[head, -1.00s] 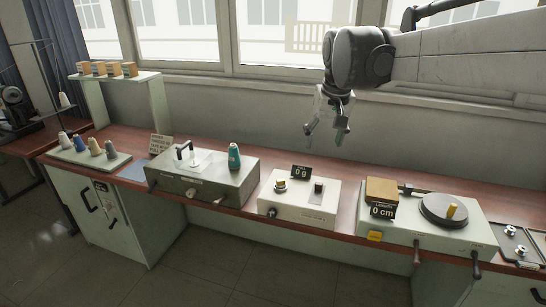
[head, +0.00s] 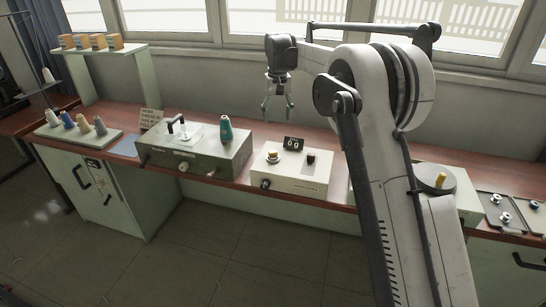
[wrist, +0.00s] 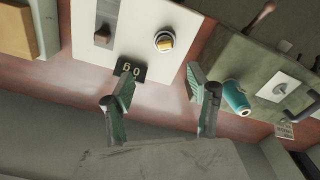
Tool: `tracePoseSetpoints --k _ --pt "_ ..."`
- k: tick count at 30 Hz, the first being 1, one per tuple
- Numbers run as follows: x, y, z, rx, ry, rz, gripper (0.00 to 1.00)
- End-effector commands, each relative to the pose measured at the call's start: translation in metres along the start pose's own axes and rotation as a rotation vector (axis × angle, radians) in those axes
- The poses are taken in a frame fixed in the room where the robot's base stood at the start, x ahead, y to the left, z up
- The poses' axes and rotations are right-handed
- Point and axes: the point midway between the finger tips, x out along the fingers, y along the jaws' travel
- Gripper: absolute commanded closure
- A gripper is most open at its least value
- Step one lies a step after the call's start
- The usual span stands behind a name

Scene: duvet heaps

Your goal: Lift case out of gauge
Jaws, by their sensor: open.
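My gripper (head: 277,108) is open and empty, held above the bench behind the white scale (head: 291,177). In the wrist view its two fingers (wrist: 160,95) are spread, with nothing between them. A tan box (wrist: 14,35), cut by the left edge of the wrist view, may be the case. My arm hides it in the head view. The length device with a dark round disc (head: 434,179) stands at the right, partly behind my arm. I cannot tell for sure which device is the gauge.
A grey-green machine (head: 205,160) with a teal cone (head: 226,129) stands left of the scale. Several cones sit on a pale board (head: 78,142) at the far left. Small orange-fronted boxes line a shelf (head: 100,49). A dark tray (head: 515,211) lies at the far right.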

Motion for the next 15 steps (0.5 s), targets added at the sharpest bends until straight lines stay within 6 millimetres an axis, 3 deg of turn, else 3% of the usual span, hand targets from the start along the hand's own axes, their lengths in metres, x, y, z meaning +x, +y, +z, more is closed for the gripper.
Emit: tracePoseSetpoints --k 6,11,15 --pt "0.030 -0.008 -0.018 -0.010 -0.034 -0.001 0.46" --pt "0.041 -0.010 -0.021 -0.012 -0.042 -0.001 0.46" --pt "0.062 -0.010 -0.020 -0.012 -0.042 -0.001 0.46"
